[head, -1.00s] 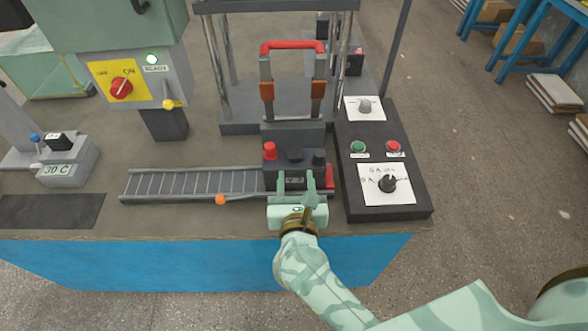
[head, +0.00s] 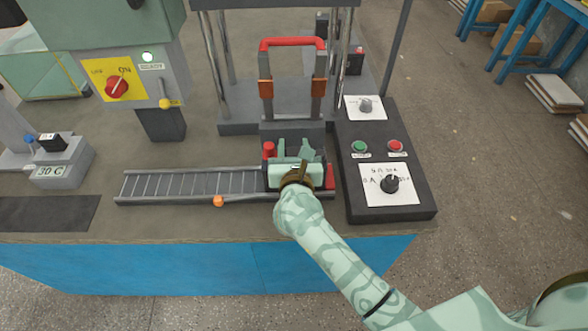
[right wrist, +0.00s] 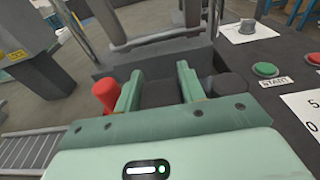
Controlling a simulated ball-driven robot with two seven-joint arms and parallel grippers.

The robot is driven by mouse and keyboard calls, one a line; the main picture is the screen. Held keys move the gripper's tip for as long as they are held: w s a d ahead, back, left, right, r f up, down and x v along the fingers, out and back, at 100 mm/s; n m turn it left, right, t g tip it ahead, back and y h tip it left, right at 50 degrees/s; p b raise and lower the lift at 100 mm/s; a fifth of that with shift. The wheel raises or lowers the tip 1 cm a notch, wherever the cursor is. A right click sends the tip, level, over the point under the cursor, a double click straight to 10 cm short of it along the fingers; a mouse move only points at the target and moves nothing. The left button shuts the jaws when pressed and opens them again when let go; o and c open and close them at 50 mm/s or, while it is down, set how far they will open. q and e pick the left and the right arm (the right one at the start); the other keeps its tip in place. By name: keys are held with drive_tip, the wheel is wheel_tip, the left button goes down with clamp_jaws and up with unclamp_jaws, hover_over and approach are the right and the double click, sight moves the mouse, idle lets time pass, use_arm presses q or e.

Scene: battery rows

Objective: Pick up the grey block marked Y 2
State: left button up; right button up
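My right gripper (head: 295,150) is over the dark battery on the track's right end. In the right wrist view its two green fingers (right wrist: 160,88) are apart, one on each side of a dark grey block (right wrist: 160,94). I cannot tell whether they touch it. The block lies between the battery's red post (right wrist: 104,95) and black post (right wrist: 228,86). No Y 2 marking is readable on it. The gripper body hides most of the battery, whose red right corner (head: 330,176) shows in the head view. My left gripper is not in view.
A roller track (head: 190,185) runs left. The control box (head: 392,213) with knobs and buttons stands close on the right. A frame with a red handle (head: 292,43) rises just behind. A grey block marked 30 C (head: 60,172) is at the left.

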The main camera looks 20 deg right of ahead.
clamp_jaws()
drive_tip(key=shift+f, duration=0.1)
idle(1.0)
